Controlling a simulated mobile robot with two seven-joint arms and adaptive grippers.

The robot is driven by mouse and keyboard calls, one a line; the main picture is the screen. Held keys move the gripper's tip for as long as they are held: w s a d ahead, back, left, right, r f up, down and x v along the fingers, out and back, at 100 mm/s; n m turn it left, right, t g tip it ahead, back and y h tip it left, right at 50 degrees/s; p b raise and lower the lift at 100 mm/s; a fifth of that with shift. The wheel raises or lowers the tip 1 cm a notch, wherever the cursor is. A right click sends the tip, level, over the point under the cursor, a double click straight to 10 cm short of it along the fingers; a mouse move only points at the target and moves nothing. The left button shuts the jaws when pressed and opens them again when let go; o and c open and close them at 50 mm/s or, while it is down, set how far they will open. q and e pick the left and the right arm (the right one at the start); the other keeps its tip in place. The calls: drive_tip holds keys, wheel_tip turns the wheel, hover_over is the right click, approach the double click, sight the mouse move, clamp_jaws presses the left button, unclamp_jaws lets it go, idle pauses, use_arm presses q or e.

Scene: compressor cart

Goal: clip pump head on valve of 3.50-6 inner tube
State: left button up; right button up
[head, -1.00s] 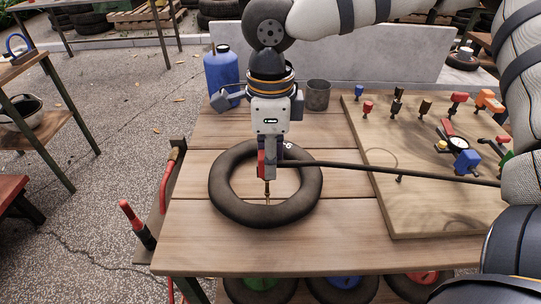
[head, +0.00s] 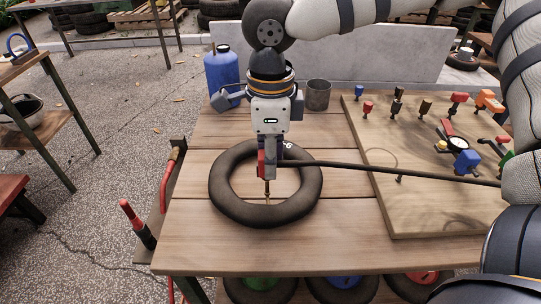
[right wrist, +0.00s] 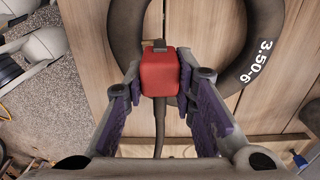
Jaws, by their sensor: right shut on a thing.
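The 3.50-6 inner tube (head: 232,201) lies flat on the wooden table, a dark ring. Its printed size shows in the right wrist view (right wrist: 250,75). The brass valve (head: 267,190) stands up at the ring's inner front side. My right gripper (head: 267,172) points down over the ring's opening, shut on the red pump head (right wrist: 160,72). The pump head also shows in the head view (head: 261,163), right above the valve top. Whether it touches the valve is hard to tell. A black hose (head: 400,173) runs from it to the right. My left gripper is not in view.
A tool board (head: 420,215) with a gauge and several coloured fittings lies on the right of the table. A blue bottle (head: 222,72) and a grey cup (head: 318,95) stand at the back. The table front (head: 330,250) is clear.

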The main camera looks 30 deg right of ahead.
drive_tip(key=shift+f, duration=1.1)
drive_tip(key=o, duration=1.1)
drive_tip(key=shift+r, duration=0.1)
wheel_tip(320, 180, up, 12)
drive_tip(key=shift+f, duration=0.1)
